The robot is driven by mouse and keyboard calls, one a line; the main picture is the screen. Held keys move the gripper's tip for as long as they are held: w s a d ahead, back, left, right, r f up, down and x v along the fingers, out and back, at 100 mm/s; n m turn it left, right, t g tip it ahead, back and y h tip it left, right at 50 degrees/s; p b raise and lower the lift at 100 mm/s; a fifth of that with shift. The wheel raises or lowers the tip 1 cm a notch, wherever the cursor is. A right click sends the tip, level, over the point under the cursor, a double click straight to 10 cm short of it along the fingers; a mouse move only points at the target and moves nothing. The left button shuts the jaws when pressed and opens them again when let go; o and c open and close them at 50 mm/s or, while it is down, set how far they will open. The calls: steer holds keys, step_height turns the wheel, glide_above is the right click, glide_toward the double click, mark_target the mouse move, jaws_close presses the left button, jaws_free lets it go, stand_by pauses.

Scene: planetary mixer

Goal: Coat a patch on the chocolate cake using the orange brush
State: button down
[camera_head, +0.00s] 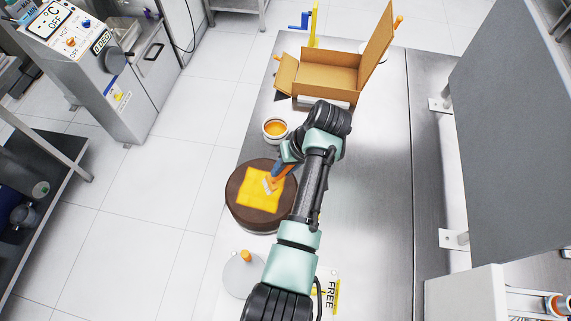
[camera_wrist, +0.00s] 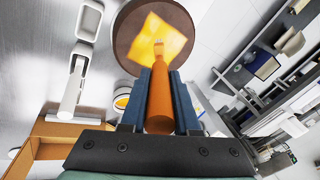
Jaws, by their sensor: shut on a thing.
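The round chocolate cake (camera_head: 233,205) stands on the metal table, with a yellow-orange patch (camera_head: 257,199) on its top. My gripper (camera_head: 284,164) is shut on the handle of the orange brush (camera_head: 282,173) and holds it over the cake. The brush's pale bristles are at the upper right part of the patch; I cannot tell whether they touch it. In the wrist view the brush handle (camera_wrist: 160,100) lies between the two blue fingers, and its tip is over the yellow patch (camera_wrist: 148,42) on the cake (camera_wrist: 122,35). A white bowl of orange liquid (camera_head: 274,129) stands behind the cake.
An open cardboard box (camera_head: 327,77) stands at the far end of the table. A grey disc with an orange knob (camera_head: 243,274) lies in front of the cake. A large grey panel (camera_head: 515,140) stands at the right. The table right of my arm is clear.

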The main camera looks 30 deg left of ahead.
steer(key=shift+r+p, duration=0.9)
steer(key=shift+r, duration=0.5)
